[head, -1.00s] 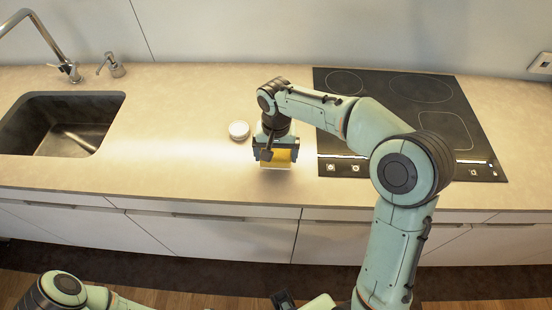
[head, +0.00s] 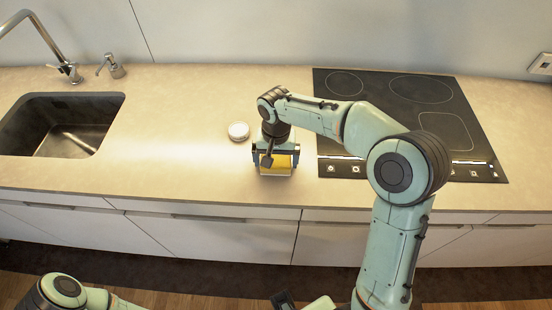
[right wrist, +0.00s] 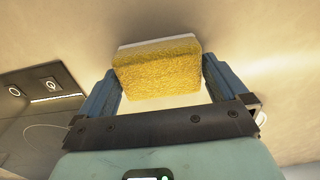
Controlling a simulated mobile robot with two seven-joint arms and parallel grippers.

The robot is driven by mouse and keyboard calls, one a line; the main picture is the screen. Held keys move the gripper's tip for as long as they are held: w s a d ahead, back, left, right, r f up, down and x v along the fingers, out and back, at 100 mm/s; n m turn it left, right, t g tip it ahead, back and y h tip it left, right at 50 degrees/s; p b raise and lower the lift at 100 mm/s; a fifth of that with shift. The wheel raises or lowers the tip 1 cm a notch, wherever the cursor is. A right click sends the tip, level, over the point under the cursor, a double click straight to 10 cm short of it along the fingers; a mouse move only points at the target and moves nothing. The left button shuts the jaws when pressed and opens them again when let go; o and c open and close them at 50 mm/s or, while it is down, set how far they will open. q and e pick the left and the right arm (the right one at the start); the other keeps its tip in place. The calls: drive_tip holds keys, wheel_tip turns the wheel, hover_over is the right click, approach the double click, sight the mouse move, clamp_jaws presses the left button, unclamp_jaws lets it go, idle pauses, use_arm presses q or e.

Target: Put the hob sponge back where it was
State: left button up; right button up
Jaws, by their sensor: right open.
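The yellow sponge (head: 277,165) with a pale layer is on the counter just left of the hob (head: 400,120), near the counter's front edge. It also shows in the right wrist view (right wrist: 158,70), between the two blue fingers. My right gripper (head: 276,158) is open around it, with a visible gap beside the sponge at the fingers in the wrist view (right wrist: 160,88). The gripper partly hides the sponge in the head view.
A small round white container (head: 238,131) stands just left of my right gripper. The sink (head: 62,125), tap (head: 68,70) and soap dispenser (head: 114,68) are at the left. The counter (head: 180,120) between sink and container is clear.

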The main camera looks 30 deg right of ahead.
sight(276, 160)
use_arm(q)
drive_tip(key=shift+w+r+p, duration=0.3)
drive_tip(key=shift+r+p, duration=0.15)
drive_tip(key=shift+r, duration=0.1)
drive_tip(key=shift+w+r+p, duration=0.25)
drive_tip(key=shift+r+p, duration=0.15)
drive_tip(key=shift+r, duration=0.1)
use_arm(e)
wheel_tip(276, 160, up, 12)
drive_tip(key=shift+f, duration=0.15)
drive_tip(key=shift+f, duration=0.1)
